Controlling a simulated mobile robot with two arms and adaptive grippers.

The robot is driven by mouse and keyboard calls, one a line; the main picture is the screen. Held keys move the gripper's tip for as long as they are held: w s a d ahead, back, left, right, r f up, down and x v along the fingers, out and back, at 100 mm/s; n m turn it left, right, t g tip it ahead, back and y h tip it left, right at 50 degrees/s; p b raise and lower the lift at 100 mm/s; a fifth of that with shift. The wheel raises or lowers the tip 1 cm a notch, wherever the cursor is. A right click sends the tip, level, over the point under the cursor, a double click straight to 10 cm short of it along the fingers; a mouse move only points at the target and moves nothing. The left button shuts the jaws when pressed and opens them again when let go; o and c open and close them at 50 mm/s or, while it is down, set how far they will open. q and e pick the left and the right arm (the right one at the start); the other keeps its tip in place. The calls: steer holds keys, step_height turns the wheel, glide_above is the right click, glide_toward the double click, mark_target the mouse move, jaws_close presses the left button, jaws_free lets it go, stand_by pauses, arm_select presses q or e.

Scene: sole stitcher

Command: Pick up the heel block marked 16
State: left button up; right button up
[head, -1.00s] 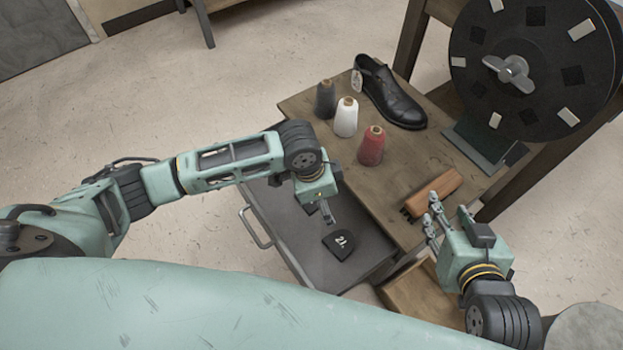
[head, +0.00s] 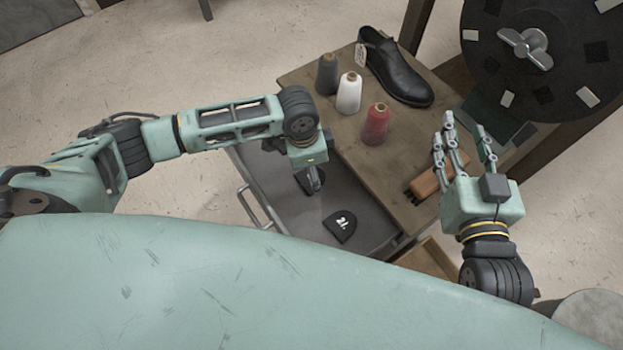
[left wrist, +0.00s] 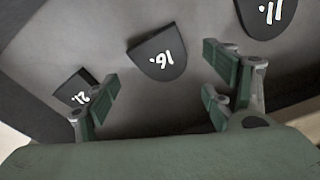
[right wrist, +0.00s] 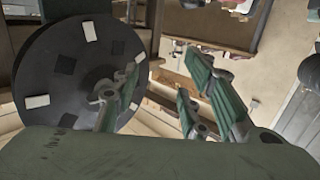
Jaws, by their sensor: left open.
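The heel block marked 16 (left wrist: 160,52) is a dark, rounded block lying flat in the grey drawer (head: 312,214). In the left wrist view it lies ahead of and between the spread fingers of my left gripper (left wrist: 157,98), with no finger touching it. My left gripper is open and points down into the drawer; in the head view its arm partly hides this area. A similar block marked 21 (head: 340,227) lies nearer the drawer's front right; it also shows in the left wrist view (left wrist: 76,90). A block marked 11 (left wrist: 266,15) lies on the other side. My right gripper (head: 467,142) is open and empty.
The wooden bench (head: 393,164) beside the drawer holds a black shoe (head: 397,75), a grey cone (head: 328,74), a white cone (head: 349,93), a red cone (head: 375,125) and a brown brush (head: 426,184). A large dark disc (head: 545,85) stands at the right.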

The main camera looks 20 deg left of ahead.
mark_target(302, 177)
arm_select(q)
step_height(302, 177, down, 4)
steer(key=shift+r+b, duration=0.1)
steer(key=shift+b, duration=0.75)
arm_select(e)
step_height(302, 177, up, 10)
steer(key=s+a+t+y, duration=0.1)
steer(key=t+y, duration=0.1)
steer(key=t, duration=0.3)
arm_select(q)
steer(key=c, duration=1.1)
